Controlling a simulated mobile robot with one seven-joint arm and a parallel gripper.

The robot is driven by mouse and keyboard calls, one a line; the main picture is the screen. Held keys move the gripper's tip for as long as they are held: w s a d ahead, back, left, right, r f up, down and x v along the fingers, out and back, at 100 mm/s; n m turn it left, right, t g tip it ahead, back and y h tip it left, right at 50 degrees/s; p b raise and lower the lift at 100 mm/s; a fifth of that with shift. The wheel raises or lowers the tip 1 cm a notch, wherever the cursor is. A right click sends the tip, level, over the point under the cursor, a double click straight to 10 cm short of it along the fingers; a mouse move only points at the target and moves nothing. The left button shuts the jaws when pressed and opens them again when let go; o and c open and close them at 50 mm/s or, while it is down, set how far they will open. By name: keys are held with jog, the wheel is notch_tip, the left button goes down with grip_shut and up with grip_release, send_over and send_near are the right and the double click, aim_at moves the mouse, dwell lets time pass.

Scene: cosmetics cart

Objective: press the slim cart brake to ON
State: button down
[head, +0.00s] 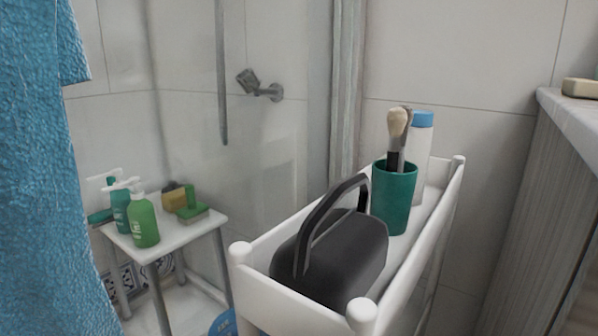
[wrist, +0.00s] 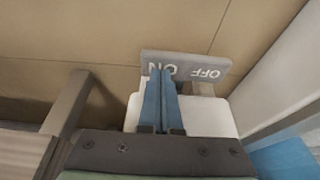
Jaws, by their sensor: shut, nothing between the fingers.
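The brake (wrist: 225,68) of the slim cart is a grey bar with white ON and OFF lettering, seen upside down in the wrist view. ON is on the left and OFF on the right. My gripper (wrist: 167,74) is shut and empty, its two blue fingers together. The fingertips overlap the ON lettering and partly cover it. I cannot tell whether they touch the bar or which way it is tipped. A white part (wrist: 212,118) lies behind the fingers. In the head view the slim white cart (head: 262,290) shows its top tray; its brake and my gripper are out of that view.
The cart's tray holds a black bag (head: 345,255), a green cup (head: 393,200) with brushes and a blue-capped bottle (head: 417,150). A small white table (head: 180,240) with bottles stands left, behind a blue towel (head: 40,180). A counter (head: 570,115) stands right.

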notch_tip(320, 180, up, 7)
jog(key=p, duration=0.7)
dwell(0.3)
jog(key=shift+f, duration=0.1)
